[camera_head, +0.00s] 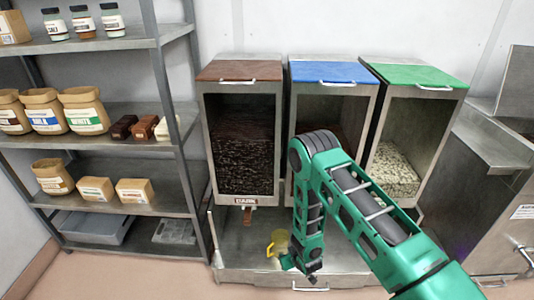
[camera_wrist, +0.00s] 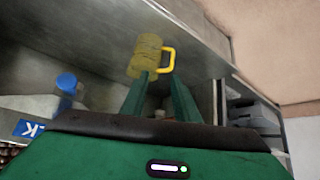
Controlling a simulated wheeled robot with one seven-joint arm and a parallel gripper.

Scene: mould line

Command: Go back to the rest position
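My gripper (camera_head: 299,270) is low in front of the middle dispenser, at the end of my green arm. In the wrist view its two green fingers (camera_wrist: 161,76) stand apart with a gap between them. A translucent yellow cup with a yellow handle (camera_head: 280,241) is beside the gripper at the metal ledge under the dispensers. In the wrist view the cup (camera_wrist: 146,55) is just beyond the fingertips, its lower end partly behind the left finger. I cannot tell whether a finger touches it.
Three dispensers have brown (camera_head: 240,71), blue (camera_head: 331,72) and green (camera_head: 420,75) lids. A metal shelf rack (camera_head: 100,142) with jars and boxes stands at left. A steel machine (camera_head: 490,190) is at right. Bare floor (camera_head: 160,275) shows at the front left.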

